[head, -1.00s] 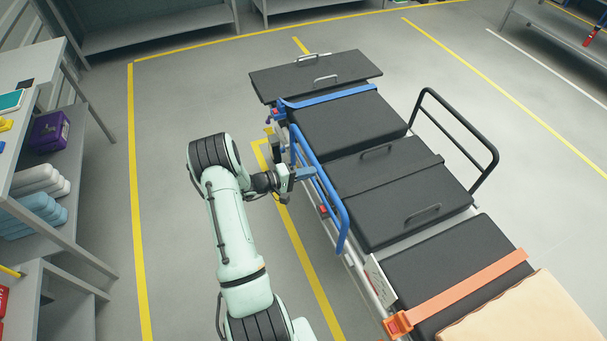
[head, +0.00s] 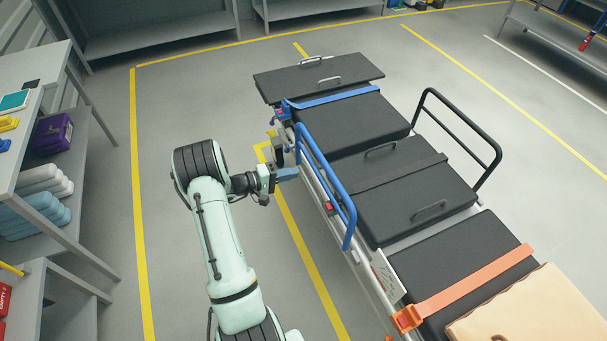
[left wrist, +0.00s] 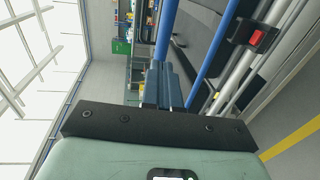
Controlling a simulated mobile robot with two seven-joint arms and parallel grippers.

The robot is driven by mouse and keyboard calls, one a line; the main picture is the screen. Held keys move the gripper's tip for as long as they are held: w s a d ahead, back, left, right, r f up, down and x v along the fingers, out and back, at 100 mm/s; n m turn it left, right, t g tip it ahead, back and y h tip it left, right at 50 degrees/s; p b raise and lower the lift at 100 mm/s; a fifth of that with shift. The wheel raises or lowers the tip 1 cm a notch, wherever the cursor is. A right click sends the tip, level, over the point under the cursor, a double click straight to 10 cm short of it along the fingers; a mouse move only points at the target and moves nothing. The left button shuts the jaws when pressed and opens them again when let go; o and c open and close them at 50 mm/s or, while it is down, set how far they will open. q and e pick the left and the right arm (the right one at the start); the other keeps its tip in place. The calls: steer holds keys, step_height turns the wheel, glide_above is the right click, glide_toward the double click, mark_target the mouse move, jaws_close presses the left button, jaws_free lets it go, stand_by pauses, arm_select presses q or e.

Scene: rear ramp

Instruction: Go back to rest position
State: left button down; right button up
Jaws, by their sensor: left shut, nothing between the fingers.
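My left gripper (head: 288,174) is shut and empty in the head view, just left of the stretcher's blue side rail (head: 326,186), with a small gap between them. In the left wrist view its blue fingers (left wrist: 164,85) are together, and the blue rail (left wrist: 208,55) shows right beside and beyond them. The stretcher (head: 405,195) has black pads, a blue strap (head: 335,98) and an orange strap (head: 470,285). My right gripper is not in view.
A shelf unit with a purple box (head: 52,132) and folded cloths (head: 35,215) stands at the left. A black rail (head: 455,125) stands upright on the stretcher's far side. Grey floor (head: 175,110) with yellow lines is free between shelf and stretcher.

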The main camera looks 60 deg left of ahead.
arm_select(q)
steer(key=s, duration=0.3)
steer(key=s+r, duration=0.1)
steer(key=s, duration=0.1)
steer(key=shift+a+b, duration=0.4)
steer(key=shift+w+f, duration=0.1)
steer(key=w+d+f+m+g+h, duration=0.1)
steer(key=w+d+f+g+h, duration=0.3)
steer(key=d+f, duration=0.6)
steer(key=s+d+f+g+h, duration=0.1)
steer(key=d+f+g+h, duration=0.35)
steer(key=d, duration=0.75)
steer(key=s+d+f+m+g+y, duration=0.2)
steer(key=d+f+m+g, duration=0.1)
steer(key=d, duration=0.5)
steer(key=s+d+f+m+g+y, duration=0.2)
steer(key=d+f+m, duration=0.3)
steer(key=d, duration=0.3)
steer(key=s+d+f+m+g+y, duration=0.2)
steer(key=s+d+f+m+g, duration=0.1)
steer(key=d, duration=0.5)
steer(key=shift+s+f+m+g, duration=0.35)
steer(key=shift+s+f+m, duration=0.15)
steer(key=shift+s+f, duration=0.05)
